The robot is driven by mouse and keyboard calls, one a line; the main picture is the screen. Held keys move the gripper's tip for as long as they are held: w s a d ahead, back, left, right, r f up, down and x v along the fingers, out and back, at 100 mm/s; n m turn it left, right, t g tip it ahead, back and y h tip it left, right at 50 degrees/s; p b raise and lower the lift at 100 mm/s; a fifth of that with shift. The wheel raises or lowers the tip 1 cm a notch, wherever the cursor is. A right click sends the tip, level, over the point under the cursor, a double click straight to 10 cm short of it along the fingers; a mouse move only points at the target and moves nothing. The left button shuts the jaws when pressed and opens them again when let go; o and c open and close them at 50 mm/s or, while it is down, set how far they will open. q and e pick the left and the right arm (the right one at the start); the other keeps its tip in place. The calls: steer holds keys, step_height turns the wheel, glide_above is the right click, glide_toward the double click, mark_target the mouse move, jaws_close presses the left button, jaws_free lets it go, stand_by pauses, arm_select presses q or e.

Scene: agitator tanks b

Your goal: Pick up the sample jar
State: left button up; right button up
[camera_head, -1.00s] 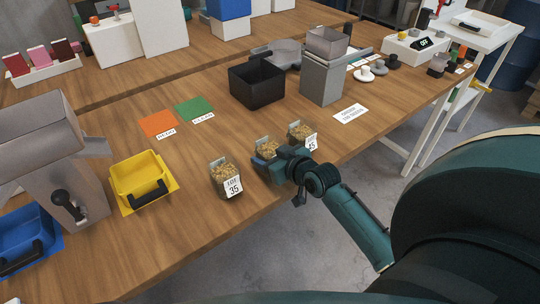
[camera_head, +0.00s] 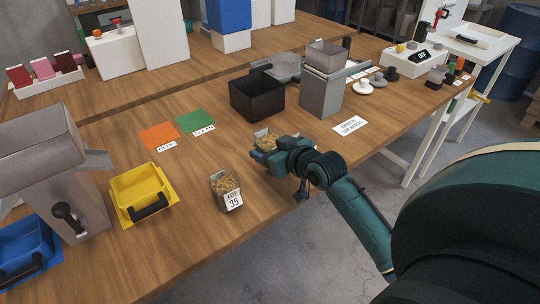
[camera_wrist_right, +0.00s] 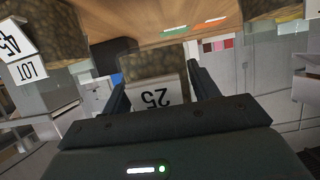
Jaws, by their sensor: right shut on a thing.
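A clear sample jar (camera_head: 267,138) with brown grainy contents is in my right gripper (camera_head: 266,152). In the wrist view its white label (camera_wrist_right: 155,96) reads 25 upside down, and the jar sits between the two fingers of the right gripper (camera_wrist_right: 158,86). I cannot tell whether the jar is clear of the table. A similar jar, LOT 35 (camera_head: 226,190), stands upright to the left near the front edge. A third jar, LOT 45 (camera_wrist_right: 30,50), shows close by in the wrist view; it is hidden in the head view. My left gripper is not in view.
On the wooden table (camera_head: 215,250) are a yellow bin (camera_head: 140,188), a blue bin (camera_head: 25,245), a black open box (camera_head: 257,98) and a grey machine (camera_head: 322,92). Orange (camera_head: 158,135) and green (camera_head: 195,122) mats lie flat behind. The wood between mats and jars is clear.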

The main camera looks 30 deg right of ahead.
mark_target(262, 136)
steer(key=shift+r, duration=1.55)
